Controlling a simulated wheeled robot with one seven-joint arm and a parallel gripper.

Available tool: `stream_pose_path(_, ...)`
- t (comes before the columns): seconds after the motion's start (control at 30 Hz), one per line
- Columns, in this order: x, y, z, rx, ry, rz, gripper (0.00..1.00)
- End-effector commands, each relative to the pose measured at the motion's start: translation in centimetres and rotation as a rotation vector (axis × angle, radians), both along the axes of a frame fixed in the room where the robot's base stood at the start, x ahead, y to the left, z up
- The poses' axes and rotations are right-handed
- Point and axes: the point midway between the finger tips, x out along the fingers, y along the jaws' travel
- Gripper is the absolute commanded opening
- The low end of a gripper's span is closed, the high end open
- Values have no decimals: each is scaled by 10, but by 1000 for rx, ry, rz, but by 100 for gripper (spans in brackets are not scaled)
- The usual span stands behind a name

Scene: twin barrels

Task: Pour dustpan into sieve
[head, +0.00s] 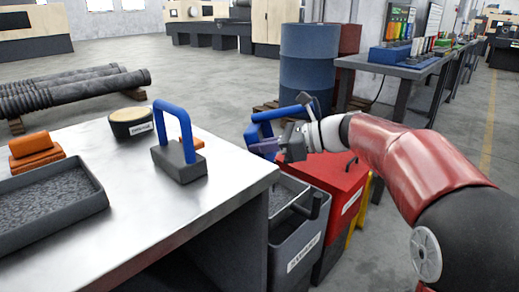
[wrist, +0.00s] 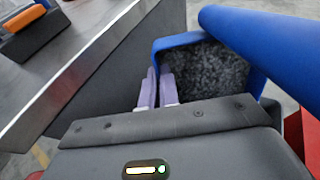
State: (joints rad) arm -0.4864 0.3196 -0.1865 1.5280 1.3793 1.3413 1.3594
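The blue dustpan (head: 262,132) is held up beyond the right end of the metal table. In the wrist view, the blue dustpan (wrist: 180,41) holds grey granules, and a thick blue bar, apparently its handle, crosses the upper right. My gripper (head: 264,149) is at the dustpan; in the wrist view its lilac fingers (wrist: 158,90) are close together on the dustpan's left wall. A round black item with a tan top and a label (head: 131,122) stands on the table; it may be the sieve, but I cannot read the label.
The metal table (head: 190,213) bears a tray of grey granules (head: 95,201), an orange block (head: 36,150) and a grey block with a blue handle (head: 180,158). A labelled grey bin (head: 300,257) and red bin (head: 338,178) stand below my gripper. Blue barrel (head: 308,65) stands behind.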

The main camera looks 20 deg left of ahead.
Motion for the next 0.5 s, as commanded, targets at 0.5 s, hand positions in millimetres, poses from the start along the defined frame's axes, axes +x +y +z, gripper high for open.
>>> stream_pose_path(0.5,1,-8,1,116,13,0,0)
